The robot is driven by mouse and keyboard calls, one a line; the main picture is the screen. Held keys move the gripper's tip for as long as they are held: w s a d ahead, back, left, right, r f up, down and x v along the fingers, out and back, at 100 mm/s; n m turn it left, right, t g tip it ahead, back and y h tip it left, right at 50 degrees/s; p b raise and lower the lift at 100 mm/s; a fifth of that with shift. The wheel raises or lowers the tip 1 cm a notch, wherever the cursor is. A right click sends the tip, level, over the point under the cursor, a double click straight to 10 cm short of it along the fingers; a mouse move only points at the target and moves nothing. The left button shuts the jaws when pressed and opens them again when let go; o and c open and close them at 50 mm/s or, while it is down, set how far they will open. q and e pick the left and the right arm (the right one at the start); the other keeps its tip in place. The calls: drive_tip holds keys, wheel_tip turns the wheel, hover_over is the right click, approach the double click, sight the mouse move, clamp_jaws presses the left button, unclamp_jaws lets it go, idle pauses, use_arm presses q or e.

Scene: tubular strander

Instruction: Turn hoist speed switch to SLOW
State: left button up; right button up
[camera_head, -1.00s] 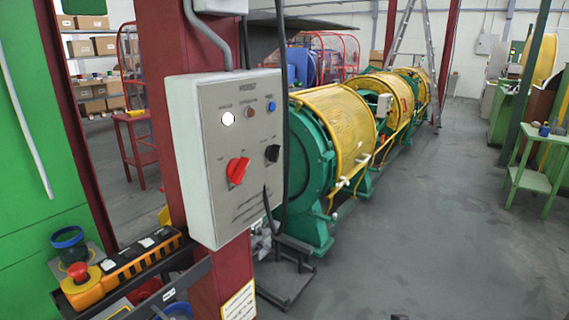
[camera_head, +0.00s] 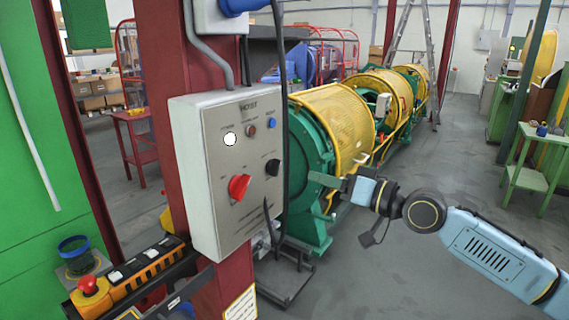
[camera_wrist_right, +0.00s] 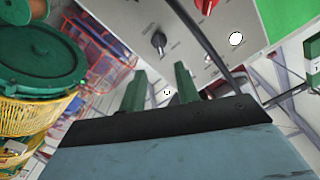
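The grey hoist control box (camera_head: 226,170) is on a dark red column. Its face has a red rotary knob (camera_head: 239,187) and, to the right and higher, a smaller black rotary switch (camera_head: 273,168). Their labels are too small to read, so I cannot tell which position each points to. My right gripper (camera_head: 318,180) is just right of the box, apart from it. In the right wrist view its two green fingers (camera_wrist_right: 160,82) are spread and empty, with the black switch (camera_wrist_right: 158,42) beyond them and the red knob (camera_wrist_right: 207,5) at the top edge. My left gripper is not seen.
A black cable (camera_head: 283,110) hangs along the box's right edge. Green machine drums with yellow mesh guards (camera_head: 337,118) stand behind. An orange pendant with a red button (camera_head: 90,287) lies at the lower left. Floor (camera_head: 440,165) at right is open.

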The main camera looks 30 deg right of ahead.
sight(279, 167)
drive_tip(key=p+x, duration=0.3)
drive_tip(key=x, duration=0.6)
drive_tip(key=shift+w, duration=0.1)
drive_tip(key=shift+w+a, duration=0.2)
drive_tip(key=shift+w, duration=0.35)
clamp_jaws()
